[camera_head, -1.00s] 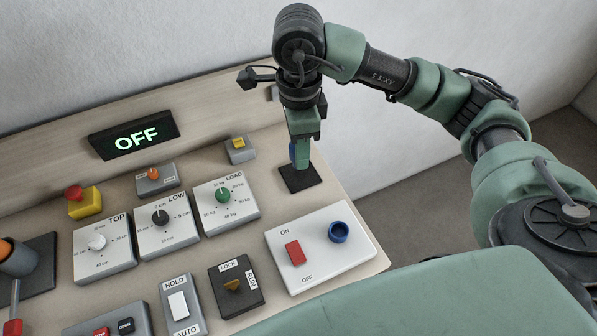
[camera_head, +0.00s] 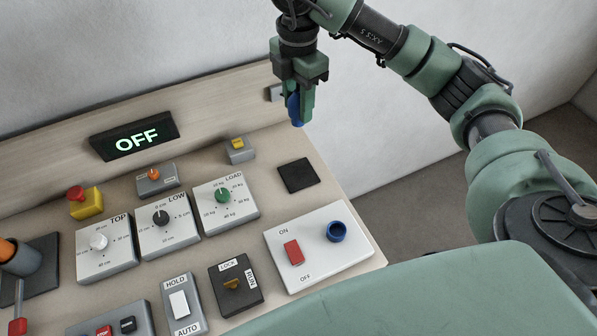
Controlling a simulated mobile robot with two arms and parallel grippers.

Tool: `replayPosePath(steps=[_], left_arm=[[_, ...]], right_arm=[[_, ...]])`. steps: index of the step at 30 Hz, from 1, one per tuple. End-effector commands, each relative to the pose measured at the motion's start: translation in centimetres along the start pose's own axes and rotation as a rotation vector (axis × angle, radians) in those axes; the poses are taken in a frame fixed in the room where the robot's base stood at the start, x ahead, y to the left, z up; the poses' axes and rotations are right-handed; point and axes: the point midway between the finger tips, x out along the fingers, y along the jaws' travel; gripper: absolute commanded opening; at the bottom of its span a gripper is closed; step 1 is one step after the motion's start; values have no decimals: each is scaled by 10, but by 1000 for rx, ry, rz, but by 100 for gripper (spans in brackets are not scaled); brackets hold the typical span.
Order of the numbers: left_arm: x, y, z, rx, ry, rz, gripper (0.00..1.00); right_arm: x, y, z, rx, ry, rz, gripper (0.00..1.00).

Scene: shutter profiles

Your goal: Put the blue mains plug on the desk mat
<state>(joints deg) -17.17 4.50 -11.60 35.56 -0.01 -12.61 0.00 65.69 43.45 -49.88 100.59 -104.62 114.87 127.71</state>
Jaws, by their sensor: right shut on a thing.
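The blue mains plug (camera_head: 294,109) is between the fingers of my right gripper (camera_head: 297,104), which is shut on it. The gripper points down and holds the plug in the air near the back panel; the fingers hide part of the plug. A small black square pad (camera_head: 298,176) lies bare on the desk below; I cannot tell whether it is the desk mat. A dark mat-like surface (camera_head: 43,252) shows at the left edge, partly out of view. My left gripper is not in view.
Dial boxes, such as the LOAD box (camera_head: 240,207), crowd the middle. A lit OFF display (camera_head: 135,137) is on the back panel.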

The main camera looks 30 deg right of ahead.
Motion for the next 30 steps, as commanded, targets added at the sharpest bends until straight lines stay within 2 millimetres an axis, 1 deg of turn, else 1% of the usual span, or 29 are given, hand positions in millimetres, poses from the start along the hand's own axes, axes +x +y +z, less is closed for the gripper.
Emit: replayPosePath(steps=[1,3,5,8,11,18,20,21,24,27,30], left_arm=[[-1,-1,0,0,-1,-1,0],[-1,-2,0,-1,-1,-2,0],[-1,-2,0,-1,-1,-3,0],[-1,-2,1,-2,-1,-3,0],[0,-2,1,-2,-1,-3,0],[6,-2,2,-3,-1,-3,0],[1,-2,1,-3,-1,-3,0],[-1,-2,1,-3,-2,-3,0],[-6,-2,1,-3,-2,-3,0],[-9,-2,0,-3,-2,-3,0],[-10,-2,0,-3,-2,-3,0]], right_arm=[[-2,2,1,68,1,0,0],[-3,3,2,147,2,-1,0],[-4,4,3,193,3,-2,0],[3,4,3,229,5,-4,0],[21,3,2,235,6,-8,0],[85,2,1,233,8,-10,0],[96,2,2,234,5,-10,0],[106,2,2,234,4,-9,0],[127,3,3,234,3,-7,0],[143,3,3,232,3,-5,0],[151,4,3,232,3,-3,0]])
